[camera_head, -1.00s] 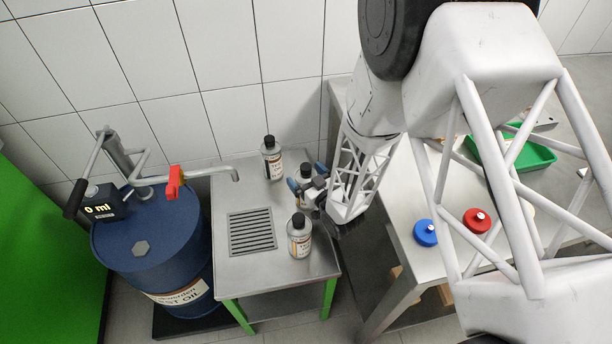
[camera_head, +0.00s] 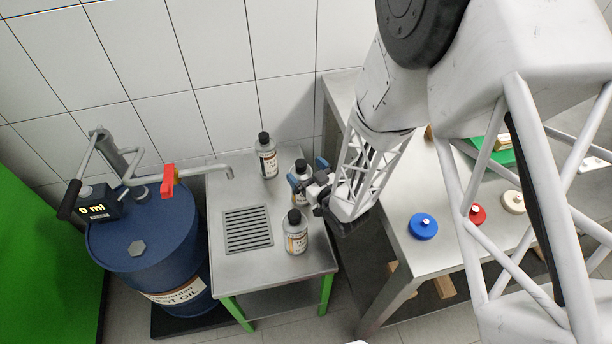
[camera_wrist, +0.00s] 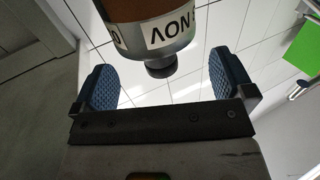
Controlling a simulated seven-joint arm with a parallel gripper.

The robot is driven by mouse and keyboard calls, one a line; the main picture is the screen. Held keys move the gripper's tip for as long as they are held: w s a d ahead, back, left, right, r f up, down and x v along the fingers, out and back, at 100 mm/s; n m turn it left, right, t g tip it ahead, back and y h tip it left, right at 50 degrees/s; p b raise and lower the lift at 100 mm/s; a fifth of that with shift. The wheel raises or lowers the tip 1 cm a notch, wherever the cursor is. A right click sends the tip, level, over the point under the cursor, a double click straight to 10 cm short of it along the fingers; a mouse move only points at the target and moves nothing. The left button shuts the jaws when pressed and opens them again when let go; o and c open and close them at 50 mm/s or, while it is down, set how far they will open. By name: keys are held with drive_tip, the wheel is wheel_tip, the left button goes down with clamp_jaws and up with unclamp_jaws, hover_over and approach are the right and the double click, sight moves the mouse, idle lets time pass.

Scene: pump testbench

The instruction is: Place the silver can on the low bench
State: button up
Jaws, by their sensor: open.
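Three silver cans with black caps and printed labels stand upright on the low bench (camera_head: 225,270), a steel table with green legs. One can (camera_head: 266,160) is at the back and one (camera_head: 295,238) at the front right. The middle can (camera_head: 300,194) is at my gripper (camera_head: 308,175) and partly hidden by it. In the wrist view, my gripper (camera_wrist: 166,82) is open, with a blue pad on each side. A can (camera_wrist: 150,35) shows beyond the pads with its cap in the gap; I see no pad touching it.
A spout (camera_head: 215,170) reaches over the bench from a blue drum (camera_head: 145,245) at the left. A grate (camera_head: 248,229) is set in the bench top. The higher table (camera_head: 395,215) at the right holds a blue cap (camera_head: 423,227) and a red one (camera_head: 477,214).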

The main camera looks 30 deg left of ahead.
drive_tip(key=shift+r, duration=1.8)
drive_tip(key=shift+r, duration=0.1)
